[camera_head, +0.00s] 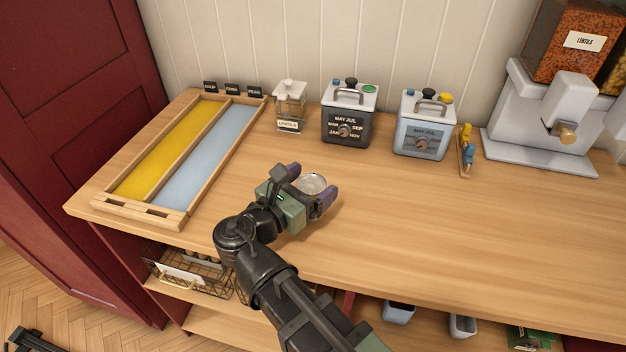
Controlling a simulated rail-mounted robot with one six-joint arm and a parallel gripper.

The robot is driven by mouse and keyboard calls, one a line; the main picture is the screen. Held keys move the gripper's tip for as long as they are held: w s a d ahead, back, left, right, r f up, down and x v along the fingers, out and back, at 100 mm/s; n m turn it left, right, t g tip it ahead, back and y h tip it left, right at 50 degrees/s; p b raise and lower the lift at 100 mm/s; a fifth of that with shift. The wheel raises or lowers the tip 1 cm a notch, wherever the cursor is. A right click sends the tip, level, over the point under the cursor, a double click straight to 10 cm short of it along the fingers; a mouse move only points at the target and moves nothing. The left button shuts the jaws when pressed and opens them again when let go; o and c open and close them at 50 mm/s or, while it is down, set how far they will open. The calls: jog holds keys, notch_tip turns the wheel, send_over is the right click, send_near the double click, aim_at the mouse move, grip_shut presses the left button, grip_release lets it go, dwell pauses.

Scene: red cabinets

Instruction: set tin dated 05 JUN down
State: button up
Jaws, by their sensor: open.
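A small round tin with a pale, shiny top (312,184) stands on the wooden counter. My gripper (312,183) is low over the counter with its two purple-tipped fingers spread, one on each side of the tin. I cannot tell whether either finger touches it. The tin's lower side is partly hidden by the gripper, and no date on it can be read from here.
A wooden tray (187,209) with yellow and pale blue lanes lies at the left. A labelled jar (290,107), a black dial box (348,116), a grey dial box (422,127) and a dispenser (541,122) stand along the back. The counter's right front is clear.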

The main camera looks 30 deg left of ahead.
jog(key=s, duration=0.3)
jog(key=s+a, duration=0.1)
jog(key=s, duration=0.3)
jog(key=s+a, duration=0.1)
jog(key=s, duration=0.3)
jog(key=shift+d, duration=0.1)
